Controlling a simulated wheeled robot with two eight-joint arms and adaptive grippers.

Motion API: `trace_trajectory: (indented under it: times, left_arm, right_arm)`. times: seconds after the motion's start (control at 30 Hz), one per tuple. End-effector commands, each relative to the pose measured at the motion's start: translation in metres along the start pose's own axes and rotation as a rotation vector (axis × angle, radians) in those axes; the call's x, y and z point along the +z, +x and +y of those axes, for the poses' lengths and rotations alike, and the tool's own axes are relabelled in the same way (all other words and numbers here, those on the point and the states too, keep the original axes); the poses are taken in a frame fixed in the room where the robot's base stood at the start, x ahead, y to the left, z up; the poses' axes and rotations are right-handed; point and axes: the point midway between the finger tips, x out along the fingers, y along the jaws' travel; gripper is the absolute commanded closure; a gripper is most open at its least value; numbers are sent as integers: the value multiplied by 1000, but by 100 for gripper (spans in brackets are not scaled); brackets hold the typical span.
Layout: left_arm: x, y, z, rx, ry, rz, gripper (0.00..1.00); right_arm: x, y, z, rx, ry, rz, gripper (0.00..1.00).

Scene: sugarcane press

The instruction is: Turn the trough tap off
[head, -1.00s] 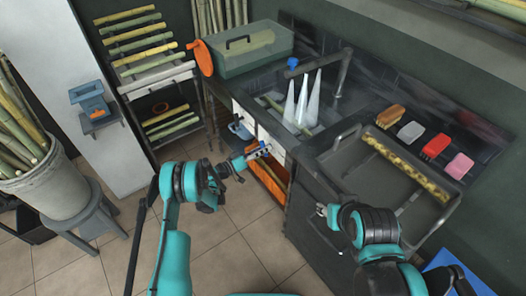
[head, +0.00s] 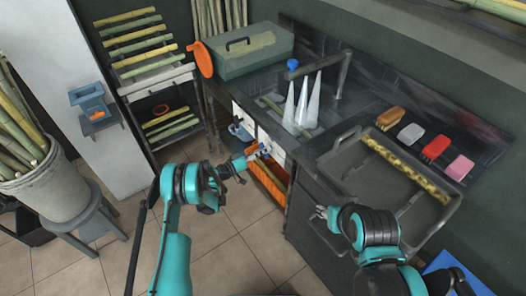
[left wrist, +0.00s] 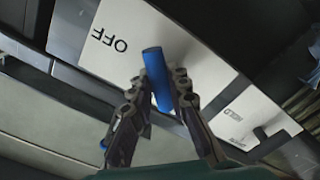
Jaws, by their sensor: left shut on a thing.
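My left gripper (head: 258,152) is at the white panel (head: 243,116) on the front of the trough (head: 275,108). In the left wrist view its fingers (left wrist: 158,88) are shut on a blue lever (left wrist: 154,68), one on each side. The lever stands on a white plate marked OFF (left wrist: 110,40). A grey spout with a blue knob (head: 292,63) rises at the trough, and tall pale cones (head: 302,103) that look like water stand below it. My right gripper (head: 322,212) hangs before the dark cabinet; its jaws are too small to read.
A grey tray (head: 385,180) with a cane piece stands on the counter at right, with several coloured blocks (head: 436,146) behind it. A green box (head: 250,52) is at the back. A cane rack (head: 155,85) and a bucket (head: 50,185) stand left. Tiled floor is open in front.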

Motion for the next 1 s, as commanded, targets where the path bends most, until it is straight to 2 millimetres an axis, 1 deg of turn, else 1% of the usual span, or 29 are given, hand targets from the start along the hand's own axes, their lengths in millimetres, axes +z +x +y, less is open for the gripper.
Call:
trace_trajectory:
  times: [0.17, 0.8, 1.0]
  left_arm:
    - [0, 0, 0, 0, -113, 0, 100]
    - [0, 0, -1, 0, -696, 0, 100]
    - [0, 0, -1, 0, -835, 0, 100]
  right_arm:
    - [0, 0, 0, 0, 0, 0, 60]
    - [0, 0, 0, 0, 0, 0, 60]
    - [0, 0, 0, 0, 0, 0, 60]
